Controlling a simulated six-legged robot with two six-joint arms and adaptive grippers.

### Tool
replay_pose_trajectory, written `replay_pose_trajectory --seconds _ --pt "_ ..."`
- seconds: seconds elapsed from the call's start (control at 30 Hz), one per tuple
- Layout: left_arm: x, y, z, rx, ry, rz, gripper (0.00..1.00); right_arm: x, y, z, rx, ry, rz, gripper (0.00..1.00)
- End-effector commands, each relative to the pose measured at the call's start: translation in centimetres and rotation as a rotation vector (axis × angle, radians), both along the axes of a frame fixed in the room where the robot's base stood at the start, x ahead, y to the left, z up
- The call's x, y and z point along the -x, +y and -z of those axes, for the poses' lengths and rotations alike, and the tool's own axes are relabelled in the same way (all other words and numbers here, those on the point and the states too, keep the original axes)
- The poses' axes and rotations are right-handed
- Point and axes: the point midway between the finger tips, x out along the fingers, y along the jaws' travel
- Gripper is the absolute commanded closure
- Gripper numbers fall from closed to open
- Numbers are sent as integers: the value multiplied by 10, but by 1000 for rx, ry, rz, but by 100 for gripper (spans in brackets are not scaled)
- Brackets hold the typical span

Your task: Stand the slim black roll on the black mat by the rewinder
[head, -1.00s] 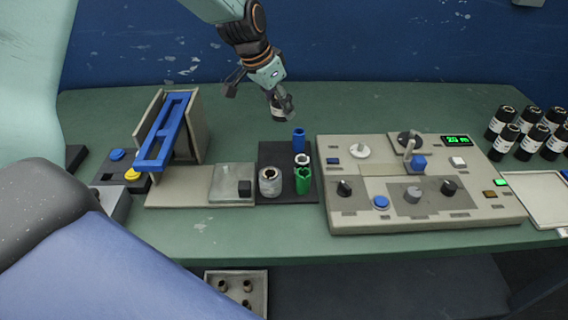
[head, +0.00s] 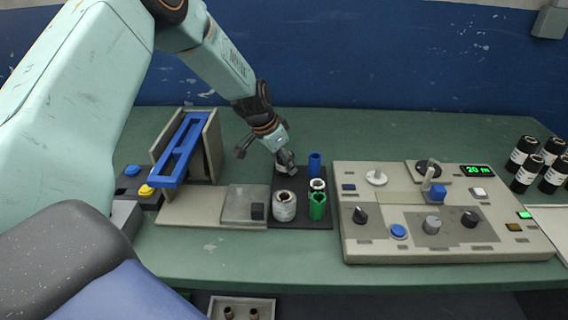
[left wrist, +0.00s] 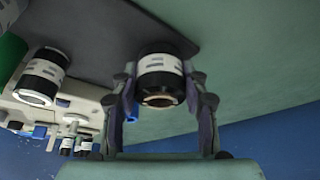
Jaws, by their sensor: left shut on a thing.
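My left gripper (head: 286,166) is at the back-left part of the black mat (head: 302,218), shut on a slim black roll. In the left wrist view the gripper (left wrist: 160,110) has a finger on each side of this roll (left wrist: 161,66), which has a white label band and a hollow core. In the head view the fingers mostly hide it. I cannot tell whether its base touches the mat. My right gripper is not in view.
The beige knobbed machine (head: 385,245) is right; a blue-framed stand (head: 183,150) is left. Several black rolls (head: 523,152) stand far right.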

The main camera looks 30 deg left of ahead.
Motion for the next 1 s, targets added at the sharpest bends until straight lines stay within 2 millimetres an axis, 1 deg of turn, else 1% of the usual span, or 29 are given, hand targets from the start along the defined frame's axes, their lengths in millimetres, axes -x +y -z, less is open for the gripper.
replay_pose_trajectory --seconds 0.03,0.07,0.23,0.43,0.47,0.7,0.73,1.0 --pt "-1 0 1 -1 -3 0 93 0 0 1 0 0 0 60" --pt "-1 0 1 -1 -3 0 99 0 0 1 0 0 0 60" --pt "-1 0 0 -1 -3 0 100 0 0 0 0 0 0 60" --pt "-1 0 6 0 -2 1 100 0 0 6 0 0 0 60" --pt "-1 0 6 0 -2 1 55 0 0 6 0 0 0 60" --pt "-1 0 5 0 -2 1 34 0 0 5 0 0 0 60" --pt "-1 0 5 0 -2 1 33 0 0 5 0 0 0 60" --pt "-1 0 5 0 -2 1 33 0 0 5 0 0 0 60"
